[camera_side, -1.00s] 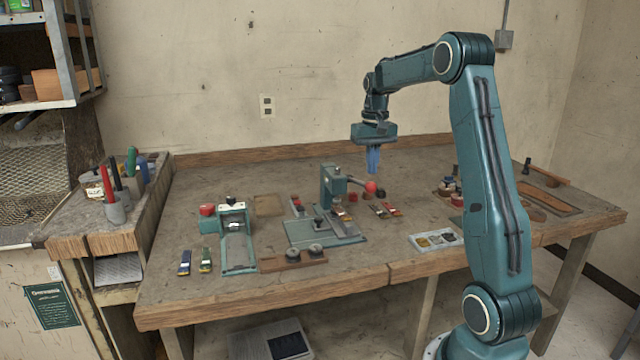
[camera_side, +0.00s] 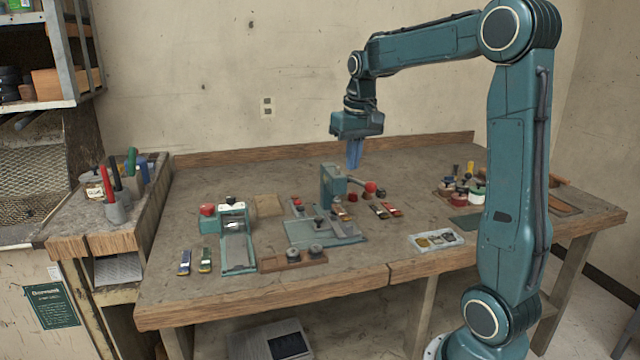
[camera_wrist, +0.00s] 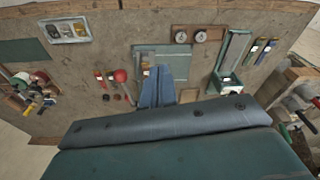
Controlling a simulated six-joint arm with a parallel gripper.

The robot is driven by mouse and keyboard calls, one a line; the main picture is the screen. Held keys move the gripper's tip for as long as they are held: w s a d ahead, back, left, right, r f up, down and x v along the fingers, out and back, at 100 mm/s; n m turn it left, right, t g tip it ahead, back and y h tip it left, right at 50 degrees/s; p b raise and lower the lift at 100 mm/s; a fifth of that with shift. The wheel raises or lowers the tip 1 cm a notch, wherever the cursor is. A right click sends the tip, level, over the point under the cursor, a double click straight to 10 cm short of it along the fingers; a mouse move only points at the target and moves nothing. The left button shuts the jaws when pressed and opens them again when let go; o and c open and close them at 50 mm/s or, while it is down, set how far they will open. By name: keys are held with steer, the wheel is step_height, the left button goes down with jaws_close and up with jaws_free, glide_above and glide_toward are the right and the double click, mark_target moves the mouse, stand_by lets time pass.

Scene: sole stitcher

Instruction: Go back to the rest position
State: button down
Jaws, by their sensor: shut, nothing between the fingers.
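My gripper (camera_side: 354,155) hangs over the back middle of the workbench (camera_side: 300,280), with its blue fingers pointing down. It is shut and empty, and apart from everything on the bench. In the wrist view my blue fingers (camera_wrist: 162,82) are together and hide part of the green stitcher (camera_wrist: 180,60). In the side view the stitcher (camera_side: 328,187) stands on its flat base, below and a little left of my gripper, with a red ball (camera_side: 370,187) on its lever.
A second green fixture (camera_side: 238,250) with a red knob stands left of the stitcher. A wooden block with two round knobs (camera_side: 292,260) lies in front. A small tray (camera_side: 436,240) and several jars (camera_side: 465,190) are on the right. Tools stand in a cup (camera_side: 116,213) at left.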

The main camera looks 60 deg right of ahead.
steer(key=s+a+r+n+t, duration=0.1)
steer(key=s+a+n, duration=0.15)
steer(key=a, duration=0.45)
steer(key=s+a+r+n+t, duration=0.1)
steer(key=s+a, duration=0.2)
steer(key=a, duration=0.3)
steer(key=s+a+f+n+t, duration=0.2)
steer(key=s+a+f+n, duration=0.1)
steer(key=s+a, duration=0.6)
steer(key=shift+s+f+y, duration=0.4)
steer(key=shift+s+f, duration=0.05)
